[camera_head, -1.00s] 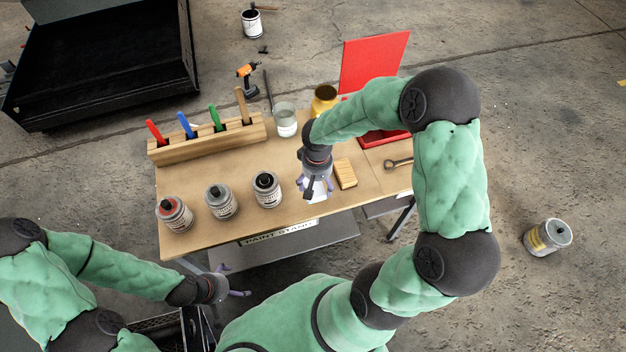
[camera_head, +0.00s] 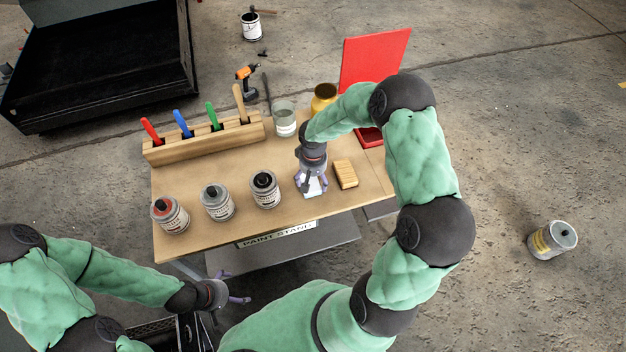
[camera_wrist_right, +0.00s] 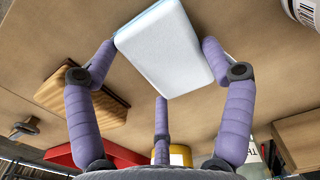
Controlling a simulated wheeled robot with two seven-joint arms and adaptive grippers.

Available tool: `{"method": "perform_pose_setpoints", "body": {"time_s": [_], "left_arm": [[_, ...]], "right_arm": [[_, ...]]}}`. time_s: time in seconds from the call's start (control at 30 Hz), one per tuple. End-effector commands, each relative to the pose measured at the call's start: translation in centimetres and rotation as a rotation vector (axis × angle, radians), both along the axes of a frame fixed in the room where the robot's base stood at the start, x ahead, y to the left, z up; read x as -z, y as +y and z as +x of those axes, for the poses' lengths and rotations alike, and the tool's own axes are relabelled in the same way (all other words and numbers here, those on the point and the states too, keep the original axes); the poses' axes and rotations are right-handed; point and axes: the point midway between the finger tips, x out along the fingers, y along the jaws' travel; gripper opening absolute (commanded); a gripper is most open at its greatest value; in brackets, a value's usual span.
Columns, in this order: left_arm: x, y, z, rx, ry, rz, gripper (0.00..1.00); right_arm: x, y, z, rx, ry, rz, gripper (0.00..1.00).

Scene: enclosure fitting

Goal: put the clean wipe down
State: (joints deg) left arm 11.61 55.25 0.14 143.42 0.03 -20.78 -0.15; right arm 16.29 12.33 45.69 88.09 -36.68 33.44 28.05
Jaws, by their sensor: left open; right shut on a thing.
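The clean wipe is a white, block-like pad (camera_wrist_right: 165,48) between the purple fingers of my right gripper (camera_wrist_right: 160,60). In the head view a bit of the wipe (camera_head: 314,187) shows under my right gripper (camera_head: 312,182), over the front middle of the wooden table top (camera_head: 225,165). The right gripper is shut on the wipe. I cannot tell whether the wipe touches the table. My left gripper (camera_head: 236,293) is open and empty, low in front of the table.
A wooden block (camera_head: 345,174) lies just right of the right gripper. Cans (camera_head: 265,190) stand to its left. A glass jar (camera_head: 285,120), a yellow pot (camera_head: 324,96) and a rack of coloured handles (camera_head: 205,140) stand behind. A red open case (camera_head: 372,60) is at the back right.

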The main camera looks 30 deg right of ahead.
Motion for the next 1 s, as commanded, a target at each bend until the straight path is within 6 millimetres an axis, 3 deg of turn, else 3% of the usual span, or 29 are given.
{"method": "perform_pose_setpoints", "body": {"time_s": [0.1,0.13,0.2,0.67,1.0], "left_arm": [[-0.1,0.0,0.0,0.000,-0.001,0.000,1.00],[-0.1,0.0,0.0,0.000,-0.001,0.000,1.00],[-0.1,0.0,0.0,0.000,-0.001,0.000,1.00],[-0.1,0.0,0.0,0.000,-0.001,0.000,1.00],[-2.6,0.0,0.0,0.000,-0.001,0.000,1.00]], "right_arm": [[0.1,0.1,-0.1,-0.001,0.003,0.002,0.54],[0.1,0.1,-0.1,-0.001,0.003,0.002,0.87],[0.1,0.1,-0.1,-0.001,0.003,0.002,1.00],[0.4,0.1,-0.1,-0.001,0.003,0.001,1.00],[-5.9,0.4,-0.4,-0.001,-0.002,0.000,1.00]]}}
